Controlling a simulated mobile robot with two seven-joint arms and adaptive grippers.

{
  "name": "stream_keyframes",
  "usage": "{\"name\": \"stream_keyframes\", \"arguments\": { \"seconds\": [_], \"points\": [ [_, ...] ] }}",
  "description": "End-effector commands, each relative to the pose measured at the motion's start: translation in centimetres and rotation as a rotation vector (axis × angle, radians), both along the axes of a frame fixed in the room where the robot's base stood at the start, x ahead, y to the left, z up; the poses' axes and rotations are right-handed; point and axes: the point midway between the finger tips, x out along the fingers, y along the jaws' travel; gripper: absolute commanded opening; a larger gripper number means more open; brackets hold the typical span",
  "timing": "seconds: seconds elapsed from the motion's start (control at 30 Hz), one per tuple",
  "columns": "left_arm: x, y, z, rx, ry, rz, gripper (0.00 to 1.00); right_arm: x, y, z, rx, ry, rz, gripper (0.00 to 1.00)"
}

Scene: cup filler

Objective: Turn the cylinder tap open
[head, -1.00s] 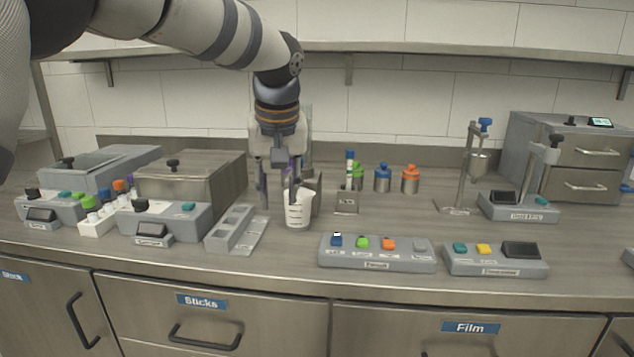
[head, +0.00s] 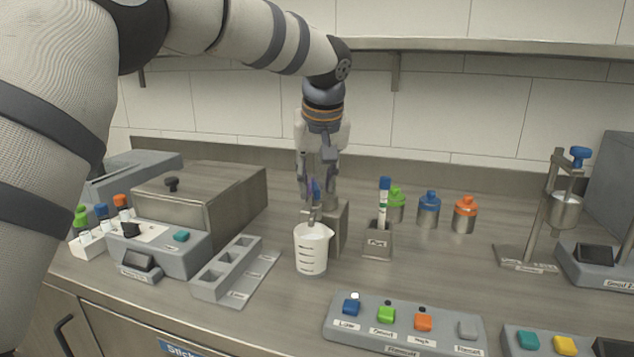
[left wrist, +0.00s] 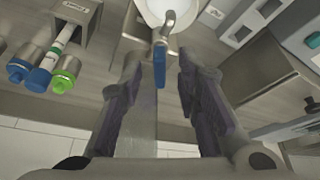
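The tap (left wrist: 161,41) is a grey metal spout with a blue lever (left wrist: 159,68), seen in the left wrist view. Its spout sits over a white measuring beaker (head: 311,250), whose rim also shows in the left wrist view (left wrist: 150,10). A bit of the blue lever shows between my fingers in the head view (head: 317,187). My left gripper (head: 317,200) points down above the tap. In the left wrist view its purple-padded fingers (left wrist: 160,62) stand open on either side of the lever, with a gap visible on each side. My right gripper is not in view.
A metal holder (head: 378,242) with a blue-capped tube stands right of the beaker. Green, blue (head: 429,210) and orange-capped bottles stand behind it. A grey slotted rack (head: 228,268) is at left, and a button panel (head: 404,327) is in front right.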

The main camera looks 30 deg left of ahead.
Motion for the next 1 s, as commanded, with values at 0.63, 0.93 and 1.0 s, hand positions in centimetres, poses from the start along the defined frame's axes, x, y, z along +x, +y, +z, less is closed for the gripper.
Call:
{"name": "stream_keyframes", "arguments": {
  "seconds": [0.63, 0.93, 1.0],
  "points": [
    [0.24, 0.23, -0.67, 0.001, -0.003, -0.001, 0.0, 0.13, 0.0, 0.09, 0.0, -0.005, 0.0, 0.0],
    [0.04, 0.53, -0.66, -0.002, -0.004, -0.271, 0.0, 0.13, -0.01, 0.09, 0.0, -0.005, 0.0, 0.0],
    [0.03, 0.56, -0.66, -0.003, -0.004, -0.346, 0.0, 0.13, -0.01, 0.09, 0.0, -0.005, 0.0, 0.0]
  ]
}}
